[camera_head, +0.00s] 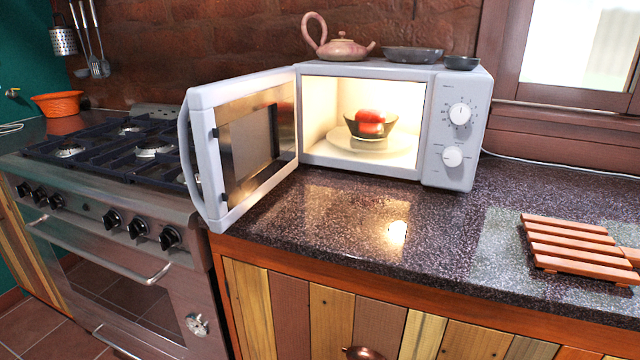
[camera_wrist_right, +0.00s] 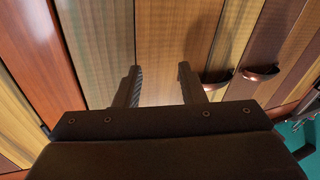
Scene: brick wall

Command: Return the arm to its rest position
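My right gripper (camera_wrist_right: 158,88) shows in the right wrist view. Its two dark fingers are spread apart with nothing between them. It faces the striped wooden cabinet doors (camera_wrist_right: 165,40), and copper cup handles (camera_wrist_right: 262,71) are to its right. No arm or gripper of mine shows in the head view, so my left gripper is out of sight.
A white microwave (camera_head: 455,120) stands on the dark counter (camera_head: 330,225), its door (camera_head: 205,130) swung open left. Inside, a dark bowl (camera_head: 372,133) holds red items on a plate. A stove (camera_head: 110,200) is left, a wooden rack (camera_head: 575,245) right. Counter front centre is clear.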

